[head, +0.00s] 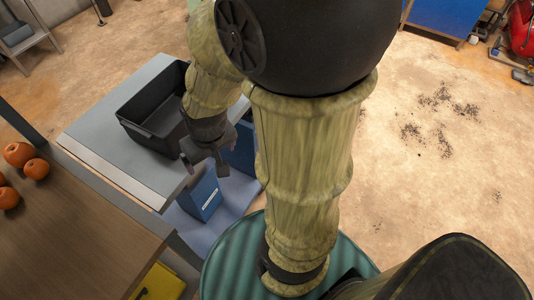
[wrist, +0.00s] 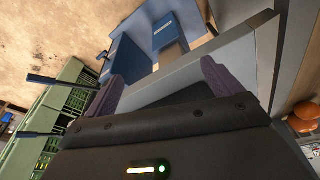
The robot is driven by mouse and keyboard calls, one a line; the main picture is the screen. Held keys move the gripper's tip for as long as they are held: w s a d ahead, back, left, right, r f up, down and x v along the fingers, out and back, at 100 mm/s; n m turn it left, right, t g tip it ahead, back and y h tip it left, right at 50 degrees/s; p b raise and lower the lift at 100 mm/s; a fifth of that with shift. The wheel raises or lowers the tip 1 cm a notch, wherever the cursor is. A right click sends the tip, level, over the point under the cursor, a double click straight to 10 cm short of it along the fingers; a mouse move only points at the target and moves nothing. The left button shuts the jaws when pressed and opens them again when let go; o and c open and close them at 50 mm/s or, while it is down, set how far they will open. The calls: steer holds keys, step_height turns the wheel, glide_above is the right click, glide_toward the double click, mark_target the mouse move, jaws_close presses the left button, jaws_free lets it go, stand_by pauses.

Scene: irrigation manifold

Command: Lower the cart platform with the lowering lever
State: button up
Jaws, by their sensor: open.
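The cart platform (head: 95,125) is a grey flat top at the left of the head view, with a black bin (head: 150,118) on it. My gripper (head: 205,165) points down by the platform's right edge, beside the bin. In the wrist view its two purple-grey fingers (wrist: 161,74) stand wide apart with nothing held between them. The platform's grey edge (wrist: 185,72) crosses the wrist view between and beyond the fingers. I cannot make out the lowering lever for sure; two dark handles (wrist: 47,80) show at the left of the wrist view.
Blue boxes (head: 201,195) stand below the platform on a bluish lower surface. A wooden table (head: 70,235) with orange round produce (head: 18,154) is at the left. Green crates or racks (wrist: 60,112) show in the wrist view. Bare sandy floor (head: 440,170) lies open at right.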

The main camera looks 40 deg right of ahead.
steer(key=w+d+f+m+g+y+b, duration=0.1)
steer(key=d+f+m+b, duration=0.1)
steer(key=f+b, duration=0.7)
steer(key=w+d+f+m+g+b, duration=0.1)
steer(key=w+d+f+m+b, duration=0.1)
steer(key=f+b, duration=0.75)
steer(key=w+d+f+m+g+y+b, duration=0.15)
steer(key=f+b, duration=0.45)
steer(key=f, duration=0.7)
steer(key=w+d+f+m+t+y, duration=0.2)
steer(key=d+f+m+y, duration=0.1)
steer(key=d+f+m, duration=0.3)
steer(key=w+d+f+m+t+y, duration=0.3)
steer(key=d+f+m+y, duration=0.1)
steer(key=d+m, duration=0.4)
steer(key=s+d+f+m+t+h, duration=0.1)
steer(key=s+d+f+m+t, duration=0.1)
steer(key=d+m+t, duration=0.4)
steer(key=s+d+f+m+t+h, duration=0.1)
steer(key=d+m+t, duration=0.5)
steer(key=d, duration=0.8)
steer(key=shift+s+d+f+h, duration=0.35)
steer(key=shift+s+f, duration=0.45)
steer(key=shift+f, duration=0.05)
steer(key=shift+t, duration=0.25)
